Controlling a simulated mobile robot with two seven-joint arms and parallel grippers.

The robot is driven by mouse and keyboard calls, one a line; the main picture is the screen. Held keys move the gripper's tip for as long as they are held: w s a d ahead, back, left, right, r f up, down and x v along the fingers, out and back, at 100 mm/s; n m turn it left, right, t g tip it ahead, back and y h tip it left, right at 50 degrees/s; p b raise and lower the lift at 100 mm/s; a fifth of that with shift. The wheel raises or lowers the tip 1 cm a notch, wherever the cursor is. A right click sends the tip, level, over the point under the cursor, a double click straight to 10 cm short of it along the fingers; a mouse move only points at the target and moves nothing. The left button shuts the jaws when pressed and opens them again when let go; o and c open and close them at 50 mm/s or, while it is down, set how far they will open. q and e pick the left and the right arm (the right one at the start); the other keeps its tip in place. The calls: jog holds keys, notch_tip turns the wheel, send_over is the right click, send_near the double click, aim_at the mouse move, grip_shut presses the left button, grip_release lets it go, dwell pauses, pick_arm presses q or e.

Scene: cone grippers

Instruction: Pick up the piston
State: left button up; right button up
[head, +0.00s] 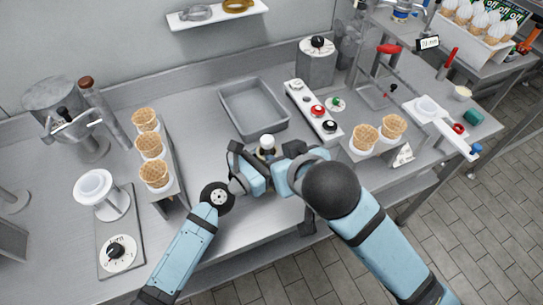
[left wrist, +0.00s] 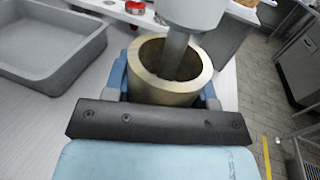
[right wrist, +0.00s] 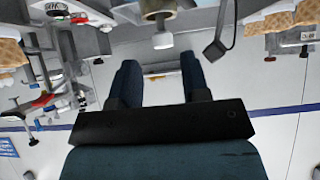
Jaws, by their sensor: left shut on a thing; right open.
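My left gripper (head: 262,160) is shut around a brass-coloured hollow cylinder (left wrist: 150,88), its open mouth facing the left wrist camera. The piston, a grey rod (left wrist: 175,52) with a wide pale head (left wrist: 195,12), reaches down into that cylinder; how deep is hidden. In the head view the pale piston head (head: 267,142) shows just above the two grippers. My right gripper (right wrist: 162,78) is open, with nothing between its fingers. The piston head (right wrist: 162,40) appears beyond its fingertips, apart from them. In the head view my right arm largely hides the right fingers.
A grey tray (head: 254,110) lies behind the grippers. A white button panel (head: 313,112) and a holder with two waffle cones (head: 366,138) stand to the right. A rack of cones (head: 150,147) is on the left. The counter's front edge runs below my arms.

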jog(key=o, duration=0.3)
jog(key=shift+a, duration=0.1)
jog(key=shift+o, duration=0.2)
jog(key=n+g+h, duration=0.4)
jog(key=n+g, duration=0.1)
jog(key=g, duration=0.5)
send_near(267, 139)
notch_tip(267, 139, down, 11)
jog(key=shift+s+r, duration=0.1)
jog(key=shift+s, duration=0.05)
